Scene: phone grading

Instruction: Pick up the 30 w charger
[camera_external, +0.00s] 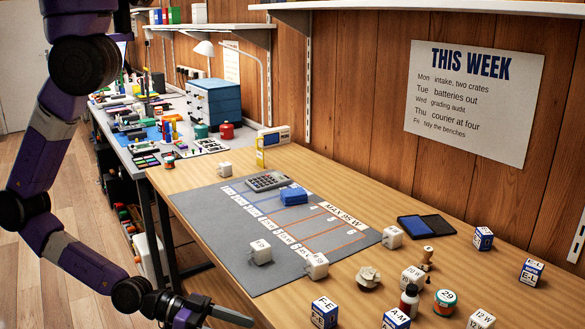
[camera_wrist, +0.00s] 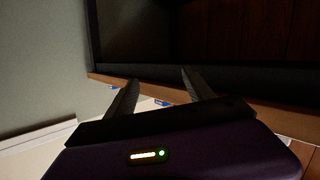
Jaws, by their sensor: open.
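Several white charger cubes with small printed labels show in the external view. One cube (camera_external: 260,252) and another cube (camera_external: 315,265) sit on the grey mat (camera_external: 210,207). One cube (camera_external: 392,237) stands at the mat's right edge, and one (camera_external: 224,169) at its far left corner. A cube with a W label (camera_external: 413,278) and one that seems to read 12 W (camera_external: 480,319) are at the right front. I cannot tell which is the 30 W charger. My gripper (camera_external: 236,318) is at the bottom, before the bench's front edge, away from the cubes. Its fingers are apart and empty in the wrist view (camera_wrist: 159,76).
The mat holds a calculator (camera_external: 268,181) and a blue block (camera_external: 293,196). Blue-and-white boxes (camera_external: 483,238), a dark bottle (camera_external: 409,302), a green tin (camera_external: 444,302), a stamp (camera_external: 428,256) and a crumpled item (camera_external: 368,277) crowd the right. A dark blue pad (camera_external: 426,229) lies near the wall.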

